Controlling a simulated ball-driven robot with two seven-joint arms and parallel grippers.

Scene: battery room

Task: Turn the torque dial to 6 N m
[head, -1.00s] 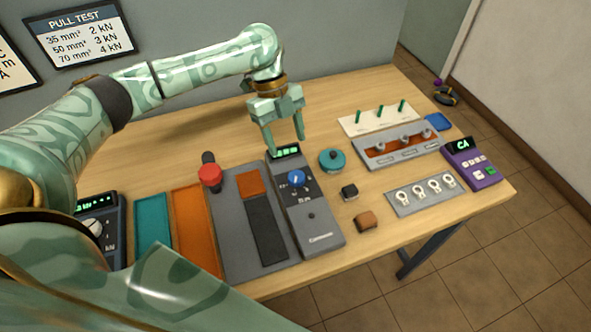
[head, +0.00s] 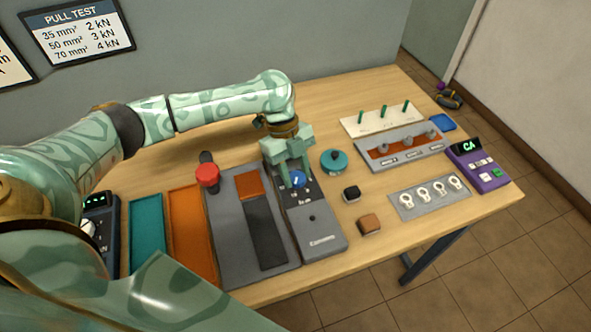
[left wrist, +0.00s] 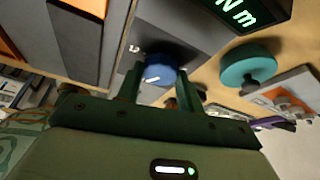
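The torque dial is a blue knob (head: 297,180) with a white pointer line, on the grey torque unit (head: 322,226). It also shows in the left wrist view (left wrist: 160,70), where its pointer line is visible but the scale is mostly hidden. My left gripper (head: 293,178) is over the dial, pointing down, with one finger on each side of it. In the left wrist view the fingers (left wrist: 158,90) look open, with small gaps beside the knob. The unit's green display (left wrist: 240,12) shows "N m"; its number is cut off. My right gripper is not in view.
A red knob (head: 207,176) stands on the grey press left of the unit. A teal round pot (head: 334,162), a black block (head: 351,193) and a brown block (head: 369,225) are close on the right. A purple meter (head: 480,170) is at the right edge.

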